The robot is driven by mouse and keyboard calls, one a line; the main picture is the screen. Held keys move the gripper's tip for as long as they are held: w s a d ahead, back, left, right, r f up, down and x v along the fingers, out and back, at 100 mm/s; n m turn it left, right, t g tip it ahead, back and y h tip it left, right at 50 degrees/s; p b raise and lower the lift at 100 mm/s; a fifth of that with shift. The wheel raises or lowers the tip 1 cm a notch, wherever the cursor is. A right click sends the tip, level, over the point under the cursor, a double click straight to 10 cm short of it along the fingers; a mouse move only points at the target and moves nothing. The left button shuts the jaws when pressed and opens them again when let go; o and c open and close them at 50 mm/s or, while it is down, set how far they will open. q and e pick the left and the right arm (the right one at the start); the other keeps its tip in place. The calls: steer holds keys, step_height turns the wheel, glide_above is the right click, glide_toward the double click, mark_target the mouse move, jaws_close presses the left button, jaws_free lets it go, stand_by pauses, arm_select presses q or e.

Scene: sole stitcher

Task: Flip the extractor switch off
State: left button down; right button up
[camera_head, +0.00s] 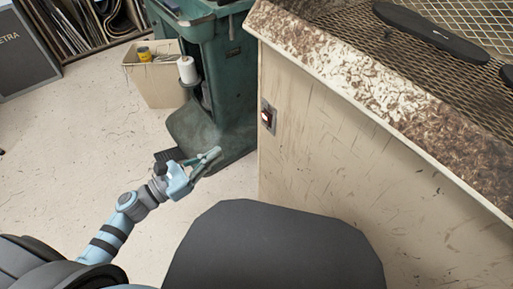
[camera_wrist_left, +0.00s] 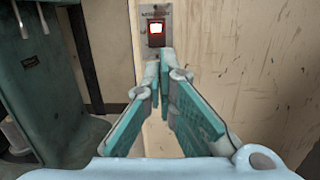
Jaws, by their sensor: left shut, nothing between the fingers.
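The extractor switch (camera_head: 267,116) is a small metal plate with a lit, reddish-white rocker on the side panel of the bench, near its left edge. In the left wrist view the switch (camera_wrist_left: 155,29) is straight ahead at the top, just beyond the fingertips. My left gripper (camera_head: 213,154) is shut and empty, to the left of and below the switch in the head view. In the left wrist view its fingertips (camera_wrist_left: 159,58) meet just below the rocker. A gap to the panel seems to remain, but I cannot tell its size. My right gripper is not in view.
The bench (camera_head: 330,130) has a worn, speckled top edge and a mesh surface with a dark sole (camera_head: 432,33) on it. A green machine (camera_head: 218,75) stands left of the bench. A beige bin (camera_head: 155,78) is behind it. The floor at left is mostly clear.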

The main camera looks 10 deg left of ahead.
mark_target(266, 118)
arm_select(q)
steer(key=x, duration=0.8)
steer(key=r+x, duration=0.1)
steer(key=x, duration=0.4)
steer(key=shift+a, duration=0.1)
steer(key=shift+w+d, duration=0.4)
steer(key=shift+w, duration=0.05)
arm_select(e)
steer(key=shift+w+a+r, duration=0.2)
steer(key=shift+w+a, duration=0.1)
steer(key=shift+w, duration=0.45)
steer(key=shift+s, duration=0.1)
